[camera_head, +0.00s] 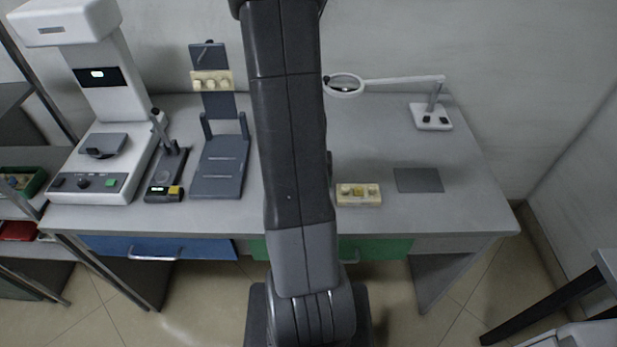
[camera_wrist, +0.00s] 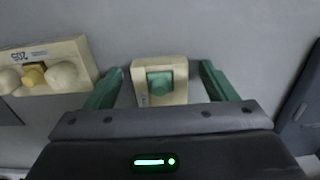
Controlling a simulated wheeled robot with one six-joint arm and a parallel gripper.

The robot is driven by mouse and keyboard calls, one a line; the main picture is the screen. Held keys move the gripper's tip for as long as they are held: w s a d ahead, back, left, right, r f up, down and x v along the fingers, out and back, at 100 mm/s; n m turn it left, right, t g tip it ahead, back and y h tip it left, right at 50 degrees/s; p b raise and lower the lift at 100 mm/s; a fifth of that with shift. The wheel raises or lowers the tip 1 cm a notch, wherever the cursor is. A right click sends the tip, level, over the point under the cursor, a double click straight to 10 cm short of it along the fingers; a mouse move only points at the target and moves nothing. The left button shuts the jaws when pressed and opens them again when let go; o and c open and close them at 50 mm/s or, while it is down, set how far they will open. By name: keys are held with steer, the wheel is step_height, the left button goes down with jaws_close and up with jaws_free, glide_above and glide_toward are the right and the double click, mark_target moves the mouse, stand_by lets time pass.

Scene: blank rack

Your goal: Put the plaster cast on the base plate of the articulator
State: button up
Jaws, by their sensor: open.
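In the wrist view my gripper (camera_wrist: 162,68) is open, with one green finger on each side of a small cream block (camera_wrist: 143,98) that has a green square piece on top. A gap shows on both sides of this block; my arm hides it in the head view. A cream plaster cast (camera_head: 358,201) with tooth shapes, the middle one yellow, lies on the bench right of my arm; it also shows at the wrist view's left (camera_wrist: 70,52), marked 205. The articulator (camera_head: 218,124) stands left of my arm. Its base plate (camera_head: 217,180) is bare. Another toothed cast (camera_head: 196,78) is on its upright upper part.
A grey square pad (camera_head: 418,180) lies on the bench (camera_head: 450,150) at right. A magnifier lamp (camera_head: 432,118) stands behind it. A small black device (camera_head: 165,180) and a white machine (camera_head: 92,165) stand left of the articulator. Bare bench surrounds the pad.

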steer(key=c, duration=1.3)
